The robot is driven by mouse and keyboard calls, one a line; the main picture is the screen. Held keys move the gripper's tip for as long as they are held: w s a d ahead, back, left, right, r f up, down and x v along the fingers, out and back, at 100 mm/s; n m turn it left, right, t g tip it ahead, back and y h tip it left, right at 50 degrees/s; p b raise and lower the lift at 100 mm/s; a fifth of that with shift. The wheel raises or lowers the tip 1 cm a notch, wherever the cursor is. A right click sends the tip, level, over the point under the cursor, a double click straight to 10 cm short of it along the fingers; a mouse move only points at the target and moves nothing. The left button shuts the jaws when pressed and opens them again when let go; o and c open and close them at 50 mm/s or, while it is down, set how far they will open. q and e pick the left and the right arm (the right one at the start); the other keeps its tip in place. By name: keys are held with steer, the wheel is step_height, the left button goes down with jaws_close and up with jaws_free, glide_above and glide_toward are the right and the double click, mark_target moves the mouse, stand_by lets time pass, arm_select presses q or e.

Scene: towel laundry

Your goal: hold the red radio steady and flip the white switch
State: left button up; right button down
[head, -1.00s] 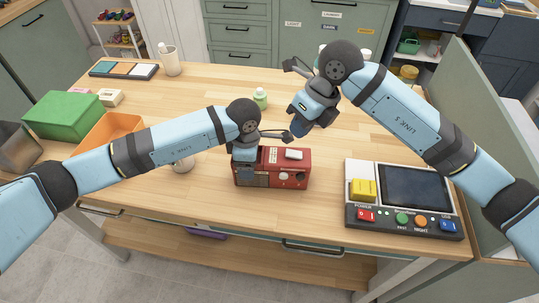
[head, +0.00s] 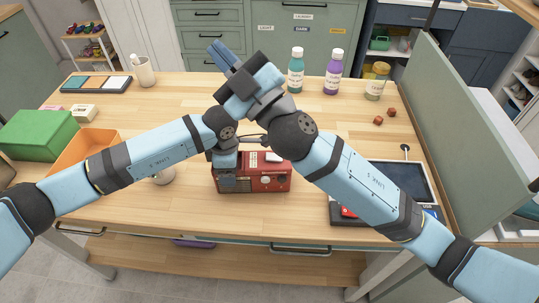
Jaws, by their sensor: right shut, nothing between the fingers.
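The red radio (head: 252,180) stands upright near the table's front edge, in the middle of the head view. The white switch (head: 273,157) shows on its top, partly behind my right arm. My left gripper (head: 226,162) reaches down at the radio's left end; its fingertips are hidden, so I cannot tell whether they grip it. My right gripper (head: 222,56) is shut and empty. It is raised and points up and away, beyond the radio, with its wrist crossing in front of my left wrist.
A device with a dark screen (head: 400,178) lies right of the radio, partly behind my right arm. A teal bottle (head: 296,72), a purple bottle (head: 333,74) and a jar (head: 377,82) stand at the back. A green box (head: 38,133) and orange bin (head: 86,150) sit left.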

steer(key=w+d+f+m+t+h, duration=0.2)
steer(key=d+f+m+t+h, duration=0.1)
steer(key=m+h, duration=0.55)
steer(key=m+g+h, duration=0.1)
steer(key=m+h, duration=0.3)
steer(key=m, duration=0.2)
glide_above(267, 156)
steer(key=s+a, duration=0.1)
steer(key=s, duration=0.1)
step_height(267, 156, down, 6)
steer(key=s+d+f+m+g+h, duration=0.3)
steer(key=s+f+m+g, duration=0.2)
steer(key=f, duration=0.6)
steer(key=s+g, duration=0.2)
steer(key=g, duration=0.1)
steer(key=shift+s+f+g+h, duration=0.2)
steer(key=shift+g+h, duration=0.15)
steer(key=shift+g, duration=0.05)
steer(key=x, duration=1)
steer(key=shift+w+d, duration=0.1)
